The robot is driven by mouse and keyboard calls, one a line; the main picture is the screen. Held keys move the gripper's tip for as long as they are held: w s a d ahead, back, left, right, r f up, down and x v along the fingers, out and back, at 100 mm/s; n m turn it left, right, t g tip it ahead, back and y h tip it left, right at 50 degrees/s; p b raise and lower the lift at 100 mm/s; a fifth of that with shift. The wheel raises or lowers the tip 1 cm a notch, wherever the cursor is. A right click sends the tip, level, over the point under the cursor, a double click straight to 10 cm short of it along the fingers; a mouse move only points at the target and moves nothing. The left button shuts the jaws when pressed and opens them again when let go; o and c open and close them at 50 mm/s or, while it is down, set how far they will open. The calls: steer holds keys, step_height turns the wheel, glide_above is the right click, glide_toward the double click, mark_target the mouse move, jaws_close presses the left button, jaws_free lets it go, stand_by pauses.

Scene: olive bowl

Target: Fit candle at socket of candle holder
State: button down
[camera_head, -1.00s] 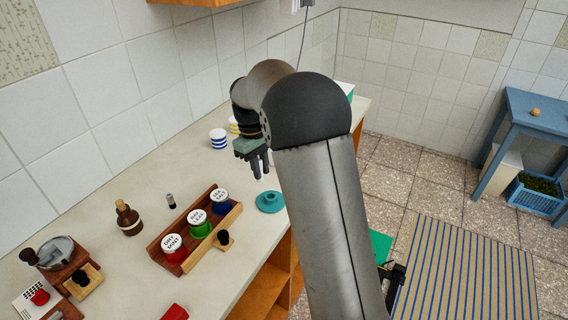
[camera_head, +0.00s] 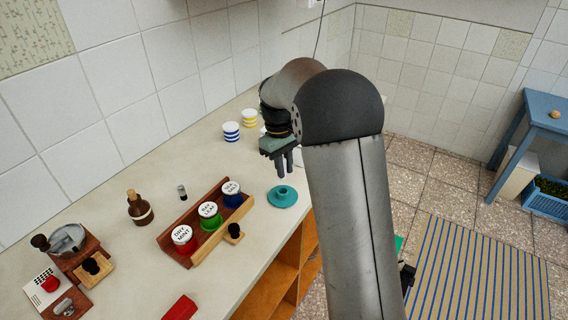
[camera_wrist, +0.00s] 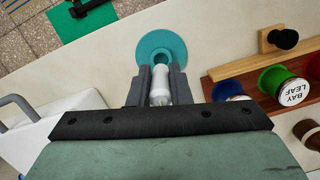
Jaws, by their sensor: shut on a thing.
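The candle holder (camera_head: 283,198) is a teal round dish with a raised socket, standing on the counter near its front edge. It also shows in the wrist view (camera_wrist: 178,44), just beyond my fingertips. My gripper (camera_head: 285,174) points down over the holder. In the wrist view my gripper (camera_wrist: 160,78) is shut on a white candle (camera_wrist: 160,88), whose far end lines up with the socket in the picture. I cannot tell whether the candle touches the socket.
A wooden rack (camera_head: 178,250) with several labelled jars stands left of the holder. A wooden piece with a black knob (camera_head: 234,232) lies at its front. A brown bottle (camera_head: 140,208), a small vial (camera_head: 182,192) and striped cups (camera_head: 231,131) stand farther back. Counter around the holder is clear.

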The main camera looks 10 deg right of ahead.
steer(key=shift+f+b, duration=0.85)
steer(key=shift+f, duration=1)
steer(key=shift+f+b, duration=0.55)
steer(key=shift+f, duration=1.05)
stand_by(0.5)
steer(key=c, duration=1.3)
jaws_free()
steer(key=shift+o, duration=0.2)
steer(key=shift+r, duration=0.15)
step_height(320, 180, up, 17)
steer(key=w+a, duration=0.1)
steer(key=w, duration=0.1)
steer(key=shift+a, duration=0.15)
steer(key=s+f+m+t, duration=0.1)
steer(key=s+f, duration=0.5)
steer(key=s, duration=1)
steer(key=s+f+m+t, duration=0.1)
steer(key=s+f+m, duration=0.3)
steer(key=s, duration=1.3)
step_height(320, 180, down, 2)
steer(key=shift+d+f+m+y, duration=0.2)
steer(key=shift+d+m+y, duration=0.1)
steer(key=shift+y, duration=0.1)
